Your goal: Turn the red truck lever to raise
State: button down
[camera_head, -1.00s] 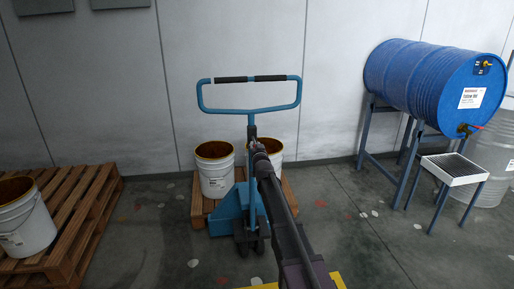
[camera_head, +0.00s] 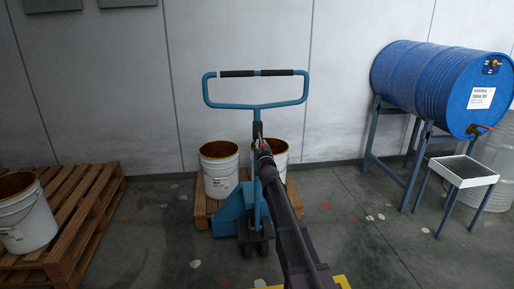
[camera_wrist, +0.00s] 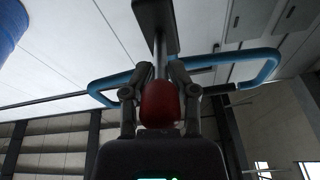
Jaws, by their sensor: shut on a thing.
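The blue pallet truck (camera_head: 234,212) stands in the middle of the head view, with its loop handle (camera_head: 257,106) upright against the wall. My gripper (camera_head: 262,148) reaches the handle's shaft below the loop; the lever is mostly hidden behind it there. In the wrist view the red lever (camera_wrist: 160,104) sits between the two fingers of my gripper (camera_wrist: 154,80), which is shut on it. The handle's blue loop (camera_wrist: 262,68) and dark grips spread behind the fingers.
The truck stands at a wooden pallet (camera_head: 203,209) with two white buckets (camera_head: 219,172). Another pallet (camera_head: 90,195) with a bucket (camera_head: 25,215) is at left. A blue drum (camera_head: 425,85) lies on a stand at right, beside a small tray table (camera_head: 464,179).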

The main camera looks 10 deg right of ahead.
jog(key=shift+d+f+b, duration=0.1)
jog(key=shift+f+b, duration=0.2)
jog(key=shift+f, duration=0.05)
jog(key=shift+w+f+b, duration=0.35)
jog(key=shift+f+b, duration=0.25)
jog(key=shift+f, duration=0.1)
jog(key=c, duration=0.6)
grip_release()
jog(key=shift+c, duration=0.2)
